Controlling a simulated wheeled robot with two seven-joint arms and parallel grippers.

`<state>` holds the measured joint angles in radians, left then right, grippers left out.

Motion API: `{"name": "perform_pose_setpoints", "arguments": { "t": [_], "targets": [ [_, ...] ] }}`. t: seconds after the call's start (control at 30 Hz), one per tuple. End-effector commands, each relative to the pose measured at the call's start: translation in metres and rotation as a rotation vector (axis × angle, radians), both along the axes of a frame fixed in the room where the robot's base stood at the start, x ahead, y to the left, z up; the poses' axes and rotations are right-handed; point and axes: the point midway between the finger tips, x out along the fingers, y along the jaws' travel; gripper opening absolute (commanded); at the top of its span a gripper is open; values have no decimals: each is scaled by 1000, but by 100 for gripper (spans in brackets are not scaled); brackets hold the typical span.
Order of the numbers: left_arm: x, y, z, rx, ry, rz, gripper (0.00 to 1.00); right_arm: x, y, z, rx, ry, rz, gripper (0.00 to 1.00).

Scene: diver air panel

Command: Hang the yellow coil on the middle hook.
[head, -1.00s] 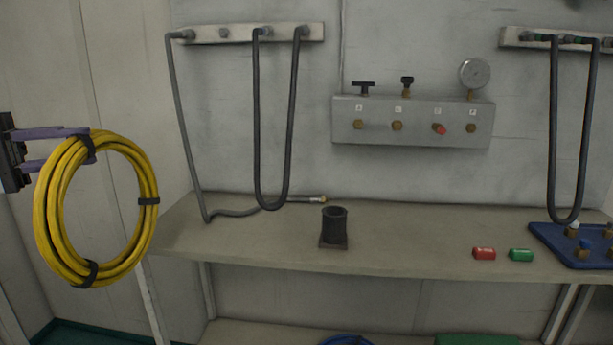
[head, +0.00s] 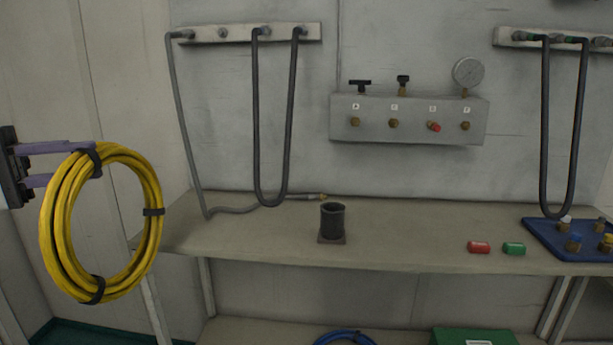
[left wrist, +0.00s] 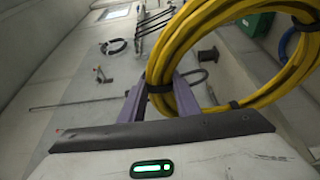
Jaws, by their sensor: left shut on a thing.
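The yellow coil (head: 58,225) is a thick round bundle of hose with black bands. It hangs upright at the left of the head view. My left gripper (head: 90,160) has purple fingers and is shut on the coil's upper part, clear of the bench. In the left wrist view, the fingers (left wrist: 163,85) grip the yellow coil (left wrist: 185,35) at a black band. That view also shows a wall with a dark coil (left wrist: 113,46) and a small red-tipped fitting (left wrist: 103,75). I cannot tell which fitting is the middle hook. My right gripper is not in view.
A bench (head: 260,240) carries a black cup-like holder (head: 333,222), a red piece (head: 479,247), a green piece (head: 514,249) and a blue tray (head: 548,237). Dark hoses (head: 256,130) hang from a wall rack (head: 205,34). A gauge panel (head: 408,118) is behind.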

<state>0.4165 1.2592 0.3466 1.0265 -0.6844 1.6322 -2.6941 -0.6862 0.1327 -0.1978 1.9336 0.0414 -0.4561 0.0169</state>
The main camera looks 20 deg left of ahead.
Motion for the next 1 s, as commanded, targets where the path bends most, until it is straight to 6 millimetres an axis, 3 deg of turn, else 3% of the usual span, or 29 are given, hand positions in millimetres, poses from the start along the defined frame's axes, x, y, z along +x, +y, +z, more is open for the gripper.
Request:
{"name": "perform_pose_setpoints", "arguments": {
  "t": [0.27,0.57,0.83,1.0],
  "targets": [
    [-4,-22,-14,-5,-7,-2,0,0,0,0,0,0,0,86],
    [-10,-64,-46,-6,-10,-3,0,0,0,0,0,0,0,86],
    [-16,-112,-82,-8,-9,-4,0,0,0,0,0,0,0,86],
    [-22,-153,-114,-10,-6,-7,0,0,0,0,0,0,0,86]
  ]
}}
